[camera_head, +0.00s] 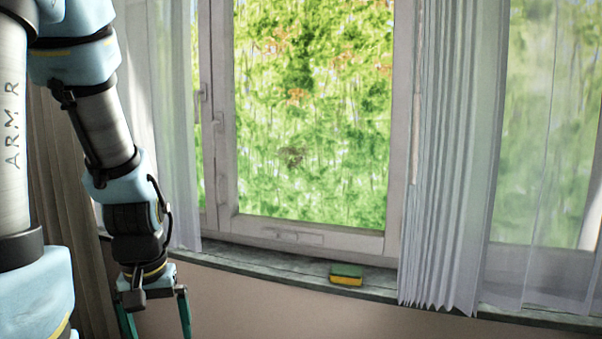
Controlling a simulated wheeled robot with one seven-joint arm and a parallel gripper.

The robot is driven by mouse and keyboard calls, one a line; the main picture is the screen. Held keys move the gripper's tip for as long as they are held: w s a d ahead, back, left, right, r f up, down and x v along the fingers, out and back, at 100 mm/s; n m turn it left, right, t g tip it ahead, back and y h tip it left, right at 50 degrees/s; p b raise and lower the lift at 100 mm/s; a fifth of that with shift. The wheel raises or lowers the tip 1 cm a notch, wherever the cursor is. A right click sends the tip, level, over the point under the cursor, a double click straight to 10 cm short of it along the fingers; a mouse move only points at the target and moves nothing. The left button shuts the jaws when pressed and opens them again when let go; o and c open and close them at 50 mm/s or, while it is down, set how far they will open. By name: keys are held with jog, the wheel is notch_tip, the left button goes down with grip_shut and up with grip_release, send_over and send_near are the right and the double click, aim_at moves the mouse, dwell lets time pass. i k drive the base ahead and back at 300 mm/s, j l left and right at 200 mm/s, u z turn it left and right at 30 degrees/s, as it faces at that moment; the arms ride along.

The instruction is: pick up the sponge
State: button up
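The sponge (346,280) is a small block, yellow with a green top. It lies flat on the grey window sill (285,266), below the middle window and left of a gathered curtain. My gripper (157,325) hangs at the lower left, pointing down, with its two teal fingers spread apart. It is well to the left of the sponge and apart from it. No object shows between the fingers, but their tips run near or past the bottom edge of the picture.
A gathered white curtain (443,160) hangs over the sill just right of the sponge. Another sheer curtain (172,120) hangs behind my arm. The window frame (310,234) rises behind the sill. The sill between my gripper and the sponge is clear.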

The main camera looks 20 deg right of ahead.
aim_at(340, 273)
jog(key=i+l+z, duration=0.25)
jog(key=i, duration=0.35)
jog(key=i+l+z, duration=0.2)
jog(key=i, duration=0.35)
jog(key=j, duration=0.1)
